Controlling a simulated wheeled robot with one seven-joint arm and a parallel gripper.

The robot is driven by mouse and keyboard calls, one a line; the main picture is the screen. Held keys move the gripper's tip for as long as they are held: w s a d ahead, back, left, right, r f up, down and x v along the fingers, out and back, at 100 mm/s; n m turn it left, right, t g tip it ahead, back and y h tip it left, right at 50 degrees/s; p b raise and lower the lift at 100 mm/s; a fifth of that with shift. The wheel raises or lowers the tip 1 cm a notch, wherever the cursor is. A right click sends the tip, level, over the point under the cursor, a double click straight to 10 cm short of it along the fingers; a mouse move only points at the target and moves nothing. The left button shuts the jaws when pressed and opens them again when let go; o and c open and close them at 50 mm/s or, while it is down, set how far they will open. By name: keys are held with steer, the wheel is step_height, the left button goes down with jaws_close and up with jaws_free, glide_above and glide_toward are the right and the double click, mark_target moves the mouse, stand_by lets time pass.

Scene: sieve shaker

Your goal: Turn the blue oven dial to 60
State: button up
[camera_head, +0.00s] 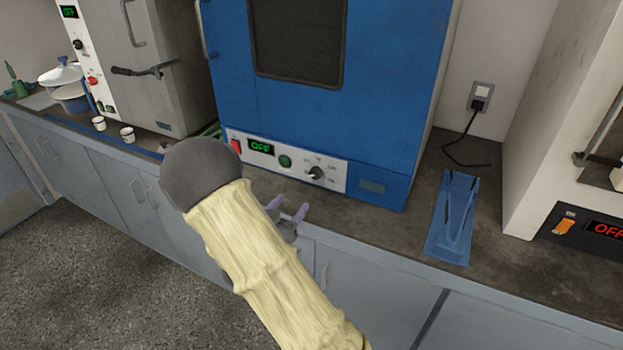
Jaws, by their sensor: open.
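The blue oven (395,110) stands on the counter in the middle of the head view, with a dark window in its door. Its white control panel (290,160) runs along the bottom front. The panel holds a dial (316,173) with a black and grey knob; its marks are too small to read. The panel display (261,146) shows "OFF" in green. My gripper (292,214) is partly hidden behind my arm, in front of and below the panel, left of and below the dial. Its purple-grey fingers are apart, with nothing seen between them.
A grey oven (170,80) stands to the left, with small cups (127,133) in front of it. A blue holder (453,218) lies on the counter (500,270) to the right. A white machine (570,130) with an "OFF" display stands at far right. A cord hangs from a wall socket (481,97).

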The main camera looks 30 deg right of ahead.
mark_target(314, 176)
steer(key=x, duration=1.3)
steer(key=shift+a, duration=0.1)
steer(key=c, duration=1)
